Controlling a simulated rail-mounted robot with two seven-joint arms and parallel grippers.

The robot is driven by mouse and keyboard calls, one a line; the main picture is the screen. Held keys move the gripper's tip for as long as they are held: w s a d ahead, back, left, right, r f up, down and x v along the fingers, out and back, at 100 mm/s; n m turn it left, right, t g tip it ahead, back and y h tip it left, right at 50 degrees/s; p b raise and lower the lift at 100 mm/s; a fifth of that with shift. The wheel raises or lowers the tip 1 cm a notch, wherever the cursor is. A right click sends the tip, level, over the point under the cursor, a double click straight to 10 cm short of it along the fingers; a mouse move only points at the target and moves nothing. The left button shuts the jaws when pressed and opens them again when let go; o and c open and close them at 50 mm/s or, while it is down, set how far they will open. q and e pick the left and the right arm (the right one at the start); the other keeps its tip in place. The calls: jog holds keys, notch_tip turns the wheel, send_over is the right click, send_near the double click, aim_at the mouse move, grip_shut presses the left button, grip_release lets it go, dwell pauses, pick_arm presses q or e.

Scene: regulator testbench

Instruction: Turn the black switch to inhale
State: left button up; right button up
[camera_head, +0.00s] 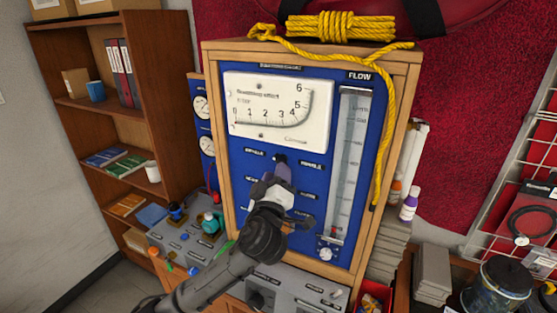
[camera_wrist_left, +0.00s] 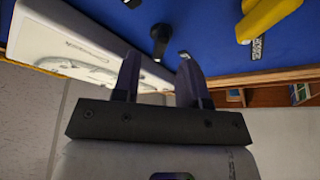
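The black switch (camera_head: 279,158) is on the blue front panel (camera_head: 237,140), below the gauge. Small white labels sit to its left and right, too blurred to read surely. In the left wrist view the switch (camera_wrist_left: 161,38) is a black knob standing out from the panel. My left gripper (camera_head: 279,173) is in front of the panel, just below the switch in the head view. In the wrist view its two purple-grey fingers (camera_wrist_left: 161,78) are apart with nothing between them. The switch lies beyond their tips, apparently not touched. My right gripper is not in view.
The white gauge (camera_head: 277,108) and the clear flow tube (camera_head: 350,160) flank the upper panel. Yellow rope (camera_head: 384,130) hangs down the right side. A yellow part (camera_wrist_left: 268,16) shows near the fingers. A grey control box (camera_head: 297,289) stands below, a bookshelf (camera_head: 150,100) left.

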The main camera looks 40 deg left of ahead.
pick_arm(q)
jog(key=shift+p+x, duration=0.5)
jog(key=shift+x, duration=1.15)
jog(key=shift+c, duration=0.4)
grip_shut()
